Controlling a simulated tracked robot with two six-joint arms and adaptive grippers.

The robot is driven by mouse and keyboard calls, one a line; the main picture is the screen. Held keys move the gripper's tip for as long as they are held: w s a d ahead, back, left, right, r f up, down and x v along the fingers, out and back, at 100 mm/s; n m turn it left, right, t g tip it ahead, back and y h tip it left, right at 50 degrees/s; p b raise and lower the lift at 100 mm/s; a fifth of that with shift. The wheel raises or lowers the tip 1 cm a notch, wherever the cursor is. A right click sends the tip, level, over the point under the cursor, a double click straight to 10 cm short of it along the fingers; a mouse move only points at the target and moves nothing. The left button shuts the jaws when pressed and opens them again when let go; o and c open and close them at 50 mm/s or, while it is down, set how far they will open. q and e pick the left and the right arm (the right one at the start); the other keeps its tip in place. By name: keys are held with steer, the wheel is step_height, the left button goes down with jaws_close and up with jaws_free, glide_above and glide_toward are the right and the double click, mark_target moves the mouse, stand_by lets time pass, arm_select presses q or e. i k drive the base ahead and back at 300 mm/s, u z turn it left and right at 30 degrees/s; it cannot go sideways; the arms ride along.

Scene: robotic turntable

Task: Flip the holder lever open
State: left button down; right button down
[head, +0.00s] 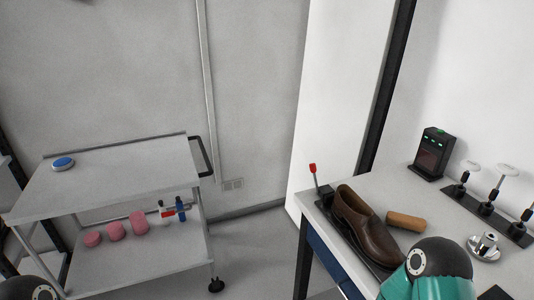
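A lever with a red tip (313,169) stands nearly upright at the left end of the workbench. Its base joins a dark holder (325,192) beside the heel of a brown leather shoe (362,222). The shoe lies on the dark holder plate with its toe toward the lower right. My teal and black arm link covers part of the bench near the toe. Neither gripper shows in the head view; only rounded arm parts appear at the bottom left and bottom right.
On the workbench (385,188) are a tan cylinder (405,221), a metal part (485,246), a black device with green lights (435,154) and a rack of upright tools (490,207). A wheeled cart (120,176) at left carries a blue disc (63,163), with pink pieces below. Floor between them is clear.

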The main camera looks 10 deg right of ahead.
mark_target(313, 169)
steer(key=u, duration=0.1)
steer(key=i, duration=0.85)
steer(key=z, duration=0.05)
